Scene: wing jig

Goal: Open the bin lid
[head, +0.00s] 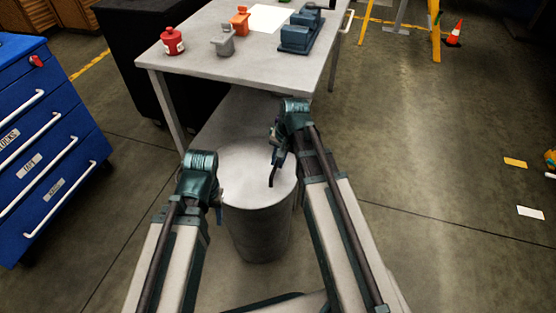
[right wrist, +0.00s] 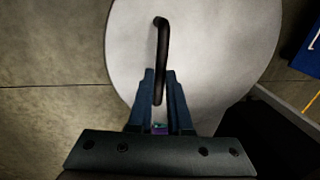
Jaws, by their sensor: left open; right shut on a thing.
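The grey round bin (head: 262,235) stands on the floor in front of the table. Its pale lid (head: 245,180) looks flat on top, and it also fills much of the right wrist view (right wrist: 225,50). The lid's dark bar handle (right wrist: 161,45) runs away from my right gripper (right wrist: 160,98). That gripper is shut on the near end of the handle; in the head view it (head: 275,155) is above the lid's right side. My left gripper (head: 218,207) is open and empty beside the bin's left rim, partly hidden by its own wrist.
A grey table (head: 200,78) behind the bin holds a red canister (head: 172,42), a grey part (head: 223,42), an orange part (head: 240,20) and a blue vise-like block (head: 298,35). A blue drawer cabinet (head: 45,150) stands left.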

